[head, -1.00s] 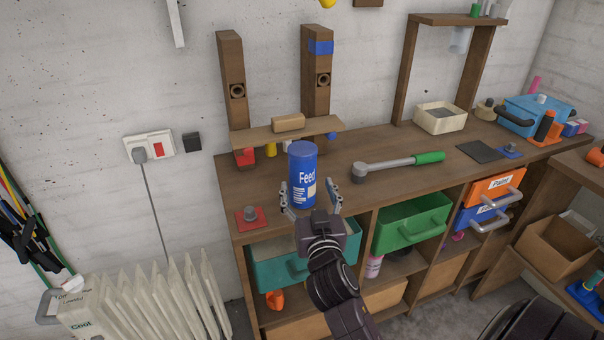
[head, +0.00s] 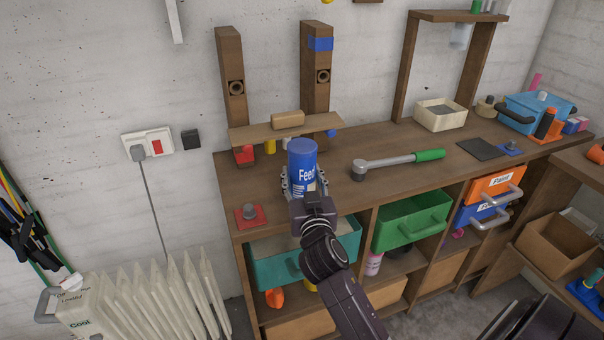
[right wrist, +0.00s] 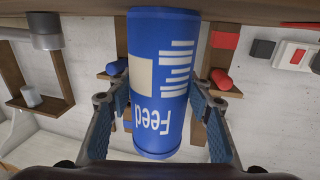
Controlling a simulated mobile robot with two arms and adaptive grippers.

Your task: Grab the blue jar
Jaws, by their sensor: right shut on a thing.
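The blue jar (head: 302,158), labelled "Feed", stands upright on the workbench near its front edge. My right gripper (head: 304,185) is at the jar's lower half, a finger on each side, shut on it. In the right wrist view the jar (right wrist: 160,85) appears upside down between the two blue-padded fingers (right wrist: 162,112). The jar's lower front is partly hidden by my wrist in the head view. My left gripper is not in view.
A wooden shelf (head: 255,133) is behind. Open teal (head: 275,270) and green (head: 410,222) drawers jut out below. A radiator (head: 150,300) stands left.

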